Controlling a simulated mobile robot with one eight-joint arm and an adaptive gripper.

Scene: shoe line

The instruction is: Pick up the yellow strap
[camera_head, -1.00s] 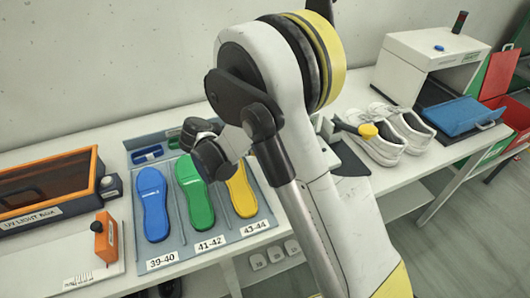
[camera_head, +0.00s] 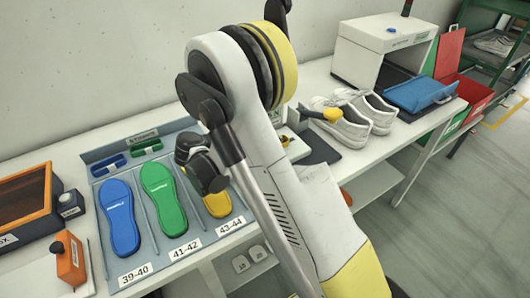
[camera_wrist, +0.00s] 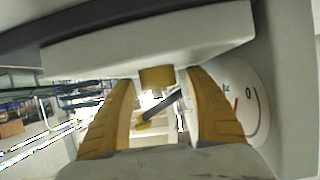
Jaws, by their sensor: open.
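I cannot make out a yellow strap for certain in the head view. A blue strap (camera_head: 109,165) and a green strap (camera_head: 147,147) lie at the back of the blue-grey tray (camera_head: 92,186), and my arm hides the space to their right. My gripper shows in the wrist view (camera_wrist: 160,110) with its two yellow fingers apart. Between and above them is a small yellow block (camera_wrist: 157,77) under a pale housing. A dark lever with a yellow end (camera_wrist: 144,124) shows beyond the fingers.
The tray holds blue (camera_head: 119,218), green (camera_head: 164,199) and partly hidden yellow (camera_head: 218,204) insoles. White shoes (camera_head: 350,120) stand to the right, near a yellow-knobbed lever (camera_head: 333,114). A white box machine (camera_head: 372,52) and a blue tray (camera_head: 420,94) are farther right. A round dial (camera_wrist: 242,100) is close beside my gripper.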

